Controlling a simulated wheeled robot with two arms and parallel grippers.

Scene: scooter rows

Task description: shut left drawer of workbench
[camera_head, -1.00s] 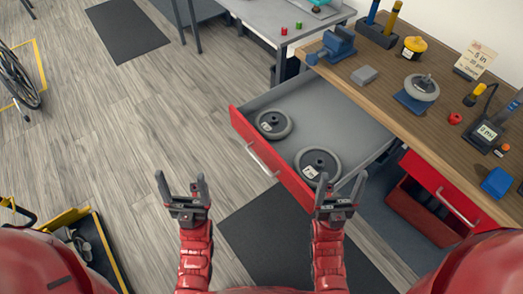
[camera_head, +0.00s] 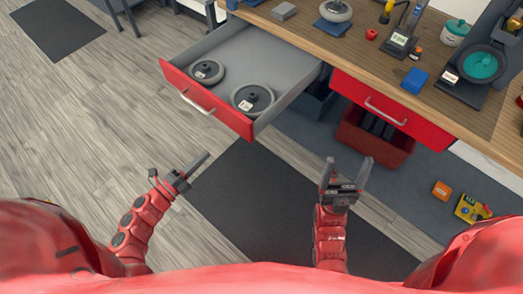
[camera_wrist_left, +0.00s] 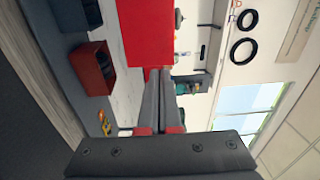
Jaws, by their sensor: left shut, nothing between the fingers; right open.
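The left drawer (camera_head: 289,63) of the workbench (camera_head: 305,32) is pulled far out in the head view. Its red front (camera_head: 225,112) carries a silver handle (camera_head: 197,103). Two grey wheels, one on the left (camera_head: 207,71) and one on the right (camera_head: 252,98), lie in it. My left gripper (camera_head: 200,163) is shut and empty, below and apart from the drawer front. Its closed fingers show in the left wrist view (camera_wrist_left: 160,100), with a red panel beyond them. My right gripper (camera_head: 347,164) is open and empty, to the right of the drawer and below the bench.
The right drawer (camera_head: 392,110) is shut, with a red crate (camera_head: 375,137) below it. An orange block (camera_head: 441,189) and a yellow item (camera_head: 470,208) lie on the floor at right. Dark mat (camera_head: 262,205) and clear floor lie before the bench.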

